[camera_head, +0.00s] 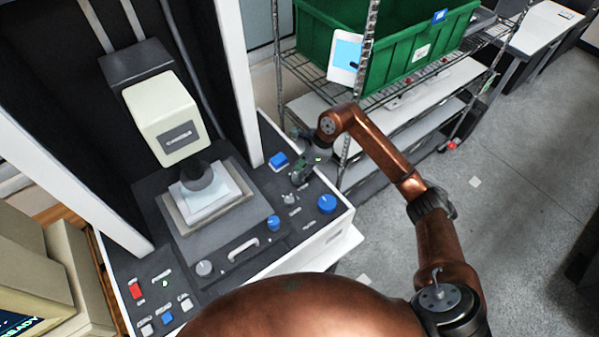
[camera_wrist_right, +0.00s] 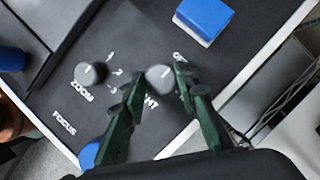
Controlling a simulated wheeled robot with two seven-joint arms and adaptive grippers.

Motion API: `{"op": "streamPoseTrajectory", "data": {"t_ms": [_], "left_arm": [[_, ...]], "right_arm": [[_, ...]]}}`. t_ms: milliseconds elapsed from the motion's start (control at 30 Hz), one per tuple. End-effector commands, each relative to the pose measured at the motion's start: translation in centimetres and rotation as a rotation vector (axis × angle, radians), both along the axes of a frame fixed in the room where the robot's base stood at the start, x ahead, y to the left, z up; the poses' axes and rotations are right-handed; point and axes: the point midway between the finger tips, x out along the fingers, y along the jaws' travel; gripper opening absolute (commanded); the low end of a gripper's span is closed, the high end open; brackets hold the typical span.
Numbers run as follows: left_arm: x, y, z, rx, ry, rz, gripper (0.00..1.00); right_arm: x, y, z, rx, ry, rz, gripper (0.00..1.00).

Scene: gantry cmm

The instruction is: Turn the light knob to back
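The light knob (camera_wrist_right: 159,79) is a small grey round knob with a pale mark, on the dark control panel (camera_wrist_right: 128,42). Its label is partly covered, with only the last letters readable. My right gripper (camera_wrist_right: 159,82) is open, with one dark green finger on each side of the knob. I cannot tell whether either finger touches it. In the head view my right gripper (camera_head: 301,168) is over the panel's right part and hides the knob at least partly. My left gripper is not in view.
The grey zoom knob (camera_wrist_right: 90,73) is just left of the fingers in the wrist view. A blue block (camera_wrist_right: 203,20) lies beyond them, and a blue knob (camera_head: 327,204) sits near the panel's corner. A wire rack with a green bin (camera_head: 410,50) stands behind my right arm.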

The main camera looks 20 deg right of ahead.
Motion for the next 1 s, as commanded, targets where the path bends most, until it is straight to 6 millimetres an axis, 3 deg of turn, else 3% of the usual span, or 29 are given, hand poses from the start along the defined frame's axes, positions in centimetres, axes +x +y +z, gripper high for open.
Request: {"op": "streamPoseTrajectory", "data": {"t_ms": [333,667,1000], "left_arm": [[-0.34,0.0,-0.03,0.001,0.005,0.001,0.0],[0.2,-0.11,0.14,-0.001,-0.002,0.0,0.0],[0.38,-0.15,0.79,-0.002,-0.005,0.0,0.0]], "right_arm": [[0.0,-0.02,0.01,0.0,0.0,0.0,0.03],[-0.06,-0.06,0.07,0.0,-0.001,-0.055,0.03],[-0.19,-0.06,0.16,-0.002,-0.003,-0.293,0.03]]}}
